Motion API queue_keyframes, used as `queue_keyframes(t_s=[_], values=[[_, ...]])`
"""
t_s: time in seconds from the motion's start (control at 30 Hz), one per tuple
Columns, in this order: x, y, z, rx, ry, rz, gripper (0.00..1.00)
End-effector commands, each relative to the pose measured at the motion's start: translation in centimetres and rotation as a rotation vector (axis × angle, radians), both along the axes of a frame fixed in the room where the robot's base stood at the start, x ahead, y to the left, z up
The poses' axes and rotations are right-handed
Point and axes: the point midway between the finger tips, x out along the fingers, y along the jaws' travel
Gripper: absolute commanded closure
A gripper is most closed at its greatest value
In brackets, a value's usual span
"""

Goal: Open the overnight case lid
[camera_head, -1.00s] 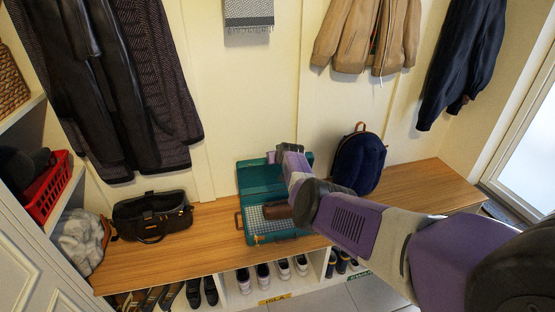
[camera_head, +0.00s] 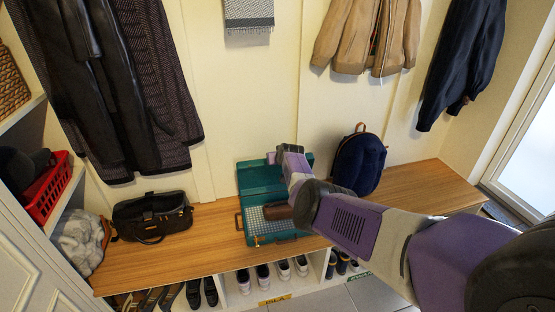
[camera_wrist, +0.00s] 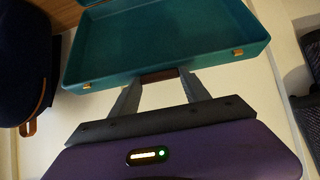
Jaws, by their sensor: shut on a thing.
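The overnight case is teal and sits on the wooden bench in the head view. Its lid (camera_head: 258,181) stands raised, up from the base (camera_head: 262,238), and the checked lining of the base shows. In the wrist view the inside of the lid (camera_wrist: 170,45) fills the top, with two brass catches along its near edge. My gripper (camera_wrist: 160,76) is shut on the brown lid handle (camera_wrist: 158,75), midway between the catches. In the head view my gripper is at the lid's upper right, and my arm hides part of the case's right side.
A dark bag (camera_head: 150,216) sits on the bench (camera_head: 212,232) to the left, with a gap before the case. A navy backpack (camera_head: 359,163) stands close on the right. Coats hang above. Shoes sit in cubbies below.

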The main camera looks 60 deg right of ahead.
Motion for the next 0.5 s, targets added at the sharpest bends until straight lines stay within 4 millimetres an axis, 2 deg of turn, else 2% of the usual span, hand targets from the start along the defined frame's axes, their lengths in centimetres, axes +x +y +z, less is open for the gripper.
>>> queue_keyframes(t_s=[0.13, 0.17, 0.23, 0.27, 0.5], values=[[0.04, -0.13, 0.25, -0.003, -0.003, -0.001, 1.0], [0.04, -0.13, 0.25, -0.003, -0.003, -0.001, 0.42], [0.03, -0.12, 0.22, -0.003, -0.003, -0.001, 0.28], [0.02, -0.11, 0.2, -0.003, -0.003, -0.001, 0.24], [0.0, -0.04, 0.08, -0.001, -0.001, 0.0, 0.24]])
